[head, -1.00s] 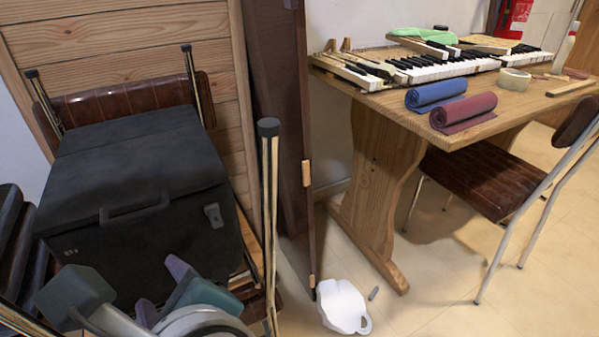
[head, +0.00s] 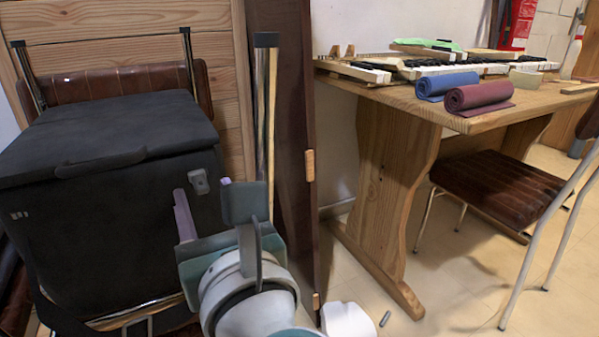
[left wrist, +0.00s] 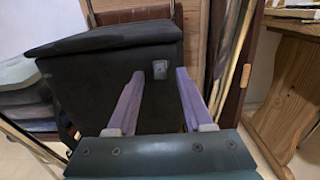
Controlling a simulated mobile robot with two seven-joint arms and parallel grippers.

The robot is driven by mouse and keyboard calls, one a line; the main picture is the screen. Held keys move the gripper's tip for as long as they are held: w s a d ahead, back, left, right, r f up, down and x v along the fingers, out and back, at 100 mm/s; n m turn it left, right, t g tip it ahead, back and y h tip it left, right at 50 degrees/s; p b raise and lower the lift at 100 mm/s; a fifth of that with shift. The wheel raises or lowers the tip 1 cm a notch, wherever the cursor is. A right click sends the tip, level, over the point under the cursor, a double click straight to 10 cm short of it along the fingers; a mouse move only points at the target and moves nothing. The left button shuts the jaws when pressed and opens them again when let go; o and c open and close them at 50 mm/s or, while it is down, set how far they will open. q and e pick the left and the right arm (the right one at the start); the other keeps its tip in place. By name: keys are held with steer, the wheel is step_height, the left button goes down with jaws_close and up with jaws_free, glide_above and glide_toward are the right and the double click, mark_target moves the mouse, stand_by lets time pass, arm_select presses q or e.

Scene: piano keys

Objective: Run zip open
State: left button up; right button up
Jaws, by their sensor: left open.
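A black box-like case (head: 120,230) with a dark lid (head: 110,130) and a front handle stands at the left in the head view. The lid is down. A small grey latch or tab (head: 199,182) is on its front near the right corner. No clear zip line can be made out. My left gripper (head: 203,188) is open and empty, its purple fingers pointing at the case front. In the left wrist view the grey tab (left wrist: 160,69) shows between the fingertips of my left gripper (left wrist: 160,74). Whether they touch the case is unclear. My right gripper is out of view.
A folded brown-seat chair (head: 110,85) leans behind the case. A dark upright panel (head: 290,120) stands close to its right. A wooden table (head: 385,190) with piano keys and rolled cloths is farther right, beside a chair (head: 490,190). A white cup-like object (head: 347,320) lies on the floor.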

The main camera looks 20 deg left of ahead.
arm_select(q)
steer(key=shift+x, duration=0.8)
jaws_close()
stand_by(0.9)
